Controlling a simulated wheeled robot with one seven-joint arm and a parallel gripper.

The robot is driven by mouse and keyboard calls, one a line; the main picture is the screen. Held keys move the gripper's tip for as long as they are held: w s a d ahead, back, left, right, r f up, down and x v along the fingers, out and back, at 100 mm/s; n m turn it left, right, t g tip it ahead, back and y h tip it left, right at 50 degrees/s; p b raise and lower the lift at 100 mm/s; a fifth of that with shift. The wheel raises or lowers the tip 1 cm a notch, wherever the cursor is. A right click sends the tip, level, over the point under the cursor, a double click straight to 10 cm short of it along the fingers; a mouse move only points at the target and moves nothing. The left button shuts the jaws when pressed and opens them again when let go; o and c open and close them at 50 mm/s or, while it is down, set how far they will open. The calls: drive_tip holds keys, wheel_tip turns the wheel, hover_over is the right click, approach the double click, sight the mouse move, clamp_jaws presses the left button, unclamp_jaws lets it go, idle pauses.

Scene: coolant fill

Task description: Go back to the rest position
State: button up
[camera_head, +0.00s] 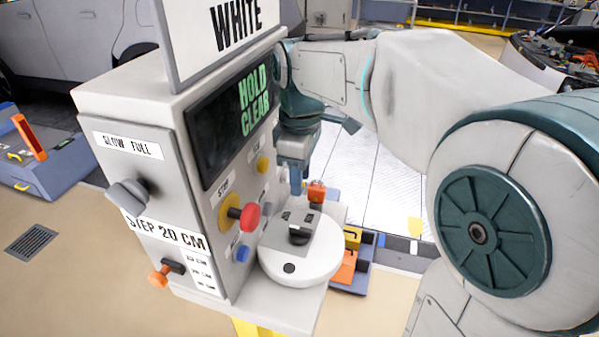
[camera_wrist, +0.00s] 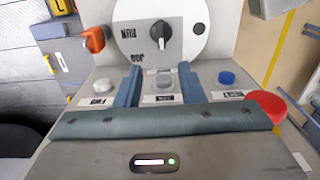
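My gripper (camera_head: 297,184) hangs over the right side of the grey control console (camera_head: 120,105), above its white round plate (camera_head: 318,262). In the wrist view my gripper (camera_wrist: 160,70) has its two blue fingers apart, with nothing held between them. A grey push button (camera_wrist: 163,82) shows in the gap; I cannot tell whether the fingers touch the panel. Just beyond the fingertips is a black selector knob (camera_wrist: 162,42) on the plate. An orange switch (camera_wrist: 94,39) stands left of it.
The console carries a red mushroom button (camera_head: 250,216), a yellow button (camera_head: 263,163), a blue button (camera_head: 242,253) and a screen reading "HOLD CLEAR" (camera_head: 235,120). A blue tray (camera_head: 55,180) lies left. A car (camera_head: 60,45) stands behind.

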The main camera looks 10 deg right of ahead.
idle(0.5)
drive_tip(key=s+d+f+m+t, duration=0.1)
drive_tip(key=s+d+f+m, duration=0.3)
drive_tip(key=s+m, duration=0.2)
drive_tip(key=s+d+f+m+t, duration=0.2)
drive_tip(key=s+d+f+m, duration=0.2)
drive_tip(key=s+m, duration=0.3)
drive_tip(key=shift+s+d+f, duration=0.15)
drive_tip(key=shift+s+d, duration=0.1)
drive_tip(key=shift+d, duration=0.15)
